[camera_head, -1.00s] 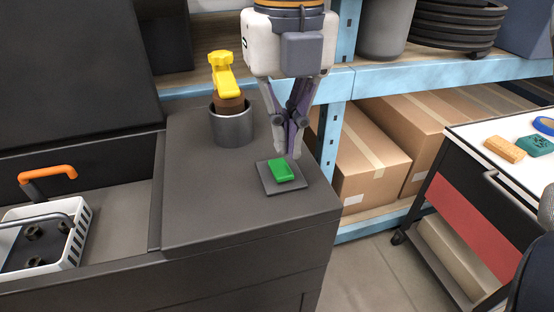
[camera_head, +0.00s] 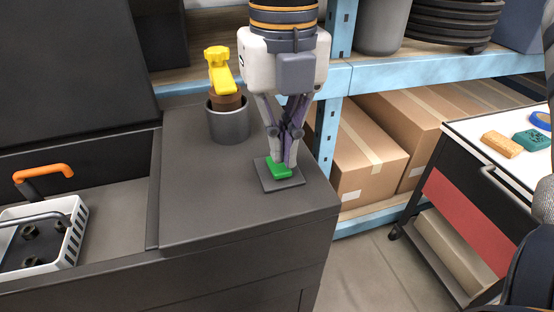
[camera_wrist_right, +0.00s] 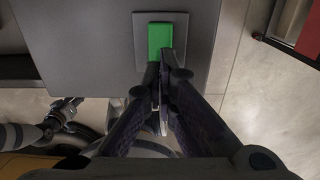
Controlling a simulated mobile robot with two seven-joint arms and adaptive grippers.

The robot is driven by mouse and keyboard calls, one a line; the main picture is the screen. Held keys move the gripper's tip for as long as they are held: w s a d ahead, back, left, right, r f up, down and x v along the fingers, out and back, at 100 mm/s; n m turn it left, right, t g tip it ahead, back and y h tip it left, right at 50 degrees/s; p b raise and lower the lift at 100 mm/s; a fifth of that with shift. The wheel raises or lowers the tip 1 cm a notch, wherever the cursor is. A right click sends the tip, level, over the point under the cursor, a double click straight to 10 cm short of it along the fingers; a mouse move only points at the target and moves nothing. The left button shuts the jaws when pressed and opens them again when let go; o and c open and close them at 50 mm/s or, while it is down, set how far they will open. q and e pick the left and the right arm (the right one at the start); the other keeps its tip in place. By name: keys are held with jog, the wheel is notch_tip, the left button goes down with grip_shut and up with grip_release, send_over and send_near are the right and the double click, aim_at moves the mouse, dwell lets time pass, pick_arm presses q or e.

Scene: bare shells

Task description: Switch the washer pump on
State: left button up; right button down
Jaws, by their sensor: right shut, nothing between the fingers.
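The washer pump switch is a green rocker (camera_head: 278,171) on a dark square plate (camera_head: 291,183), on the top of the grey washer cabinet (camera_head: 205,215). In the right wrist view the rocker (camera_wrist_right: 160,38) shows just beyond the closed fingertips (camera_wrist_right: 161,62). I cannot tell whether they touch it. The rocker looks tilted in the head view. My left gripper is not in view.
A grey cup (camera_head: 229,124) holding a yellow-handled brush (camera_head: 220,72) stands left of the gripper. A white basket (camera_head: 72,232) sits in the washer at left. A blue shelf with boxes (camera_head: 350,165) stands behind, and a trolley (camera_head: 470,190) at right.

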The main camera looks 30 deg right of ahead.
aim_at(281, 169)
jog(key=shift+f, duration=1.2)
dwell(1.0)
jog(key=shift+r, duration=3.5)
